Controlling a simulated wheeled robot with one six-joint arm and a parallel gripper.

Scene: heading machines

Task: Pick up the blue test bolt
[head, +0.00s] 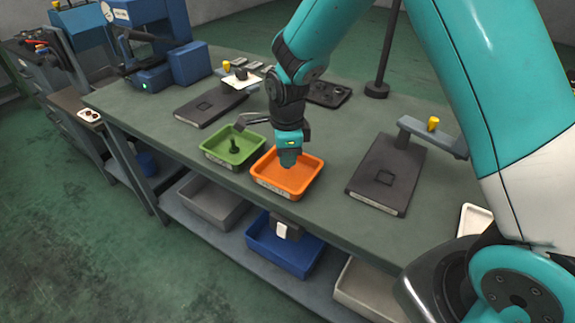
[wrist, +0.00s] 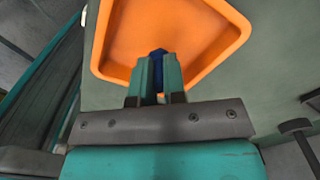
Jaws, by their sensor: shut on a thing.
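In the wrist view the blue test bolt (wrist: 158,54) shows as a dark blue tip between the fingers of my gripper (wrist: 155,75). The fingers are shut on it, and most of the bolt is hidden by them. The orange tray (wrist: 117,45) lies below and beyond the fingertips. In the head view my gripper (head: 288,160) points down over the orange tray (head: 287,190), and the bolt cannot be made out there. Whether the bolt touches the tray floor I cannot tell.
A green tray (head: 215,157) with a dark green bolt (head: 234,146) standing in it is just left of the orange tray. A dark flat plate (head: 387,175) lies to the right. A blue machine (head: 150,35) stands at the back left. Bins, one blue (head: 285,250), sit on the lower shelf.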

